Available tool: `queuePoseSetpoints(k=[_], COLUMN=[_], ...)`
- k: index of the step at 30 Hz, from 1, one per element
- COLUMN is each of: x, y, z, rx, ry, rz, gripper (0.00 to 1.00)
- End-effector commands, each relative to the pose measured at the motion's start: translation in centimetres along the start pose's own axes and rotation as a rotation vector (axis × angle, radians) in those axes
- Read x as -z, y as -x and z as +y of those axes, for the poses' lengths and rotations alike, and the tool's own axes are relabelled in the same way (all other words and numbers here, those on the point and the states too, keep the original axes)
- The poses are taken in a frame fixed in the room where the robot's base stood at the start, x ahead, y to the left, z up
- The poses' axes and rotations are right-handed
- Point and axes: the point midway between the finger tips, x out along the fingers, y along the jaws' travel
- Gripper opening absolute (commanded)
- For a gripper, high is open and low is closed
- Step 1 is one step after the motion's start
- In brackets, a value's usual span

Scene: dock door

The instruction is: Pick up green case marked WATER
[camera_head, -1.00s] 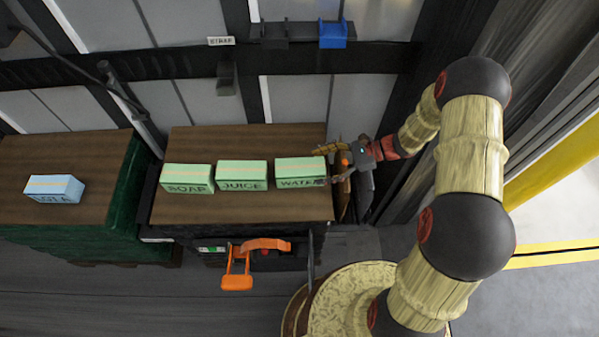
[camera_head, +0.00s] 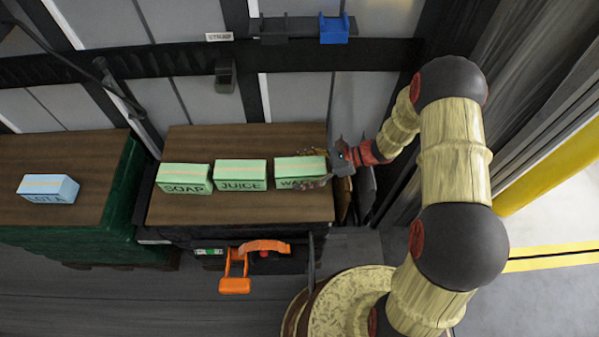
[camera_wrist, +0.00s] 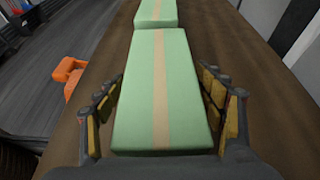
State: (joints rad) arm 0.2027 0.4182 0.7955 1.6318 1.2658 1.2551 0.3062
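The green case marked WATER (camera_head: 300,168) lies on the brown top of a table (camera_head: 240,212), at the right end of a row of green cases. Part of its lettering is hidden behind a finger. My gripper (camera_head: 318,170) is at its right end. In the wrist view the case (camera_wrist: 160,95) lies between the two spread fingers of my gripper (camera_wrist: 166,112). A gap shows on the left side. On the right the finger is close to the case, and I cannot tell if it touches.
Green cases marked JUICE (camera_head: 240,175) and SOAP (camera_head: 184,178) stand to the left of WATER. A blue case (camera_head: 48,189) lies on the left stack. An orange handle (camera_head: 236,275) juts out in front. A blue bin (camera_head: 334,30) hangs on the back wall.

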Motion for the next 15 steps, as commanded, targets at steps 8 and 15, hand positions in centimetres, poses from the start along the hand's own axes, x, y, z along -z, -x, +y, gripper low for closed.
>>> queuePoseSetpoints(k=[8,15], x=[0.02,0.03], y=[0.00,0.00], z=[0.02,0.05], rx=[0.000,-0.001], ry=[0.000,-0.001], rz=[0.000,0.000], gripper=[0.52,0.38])
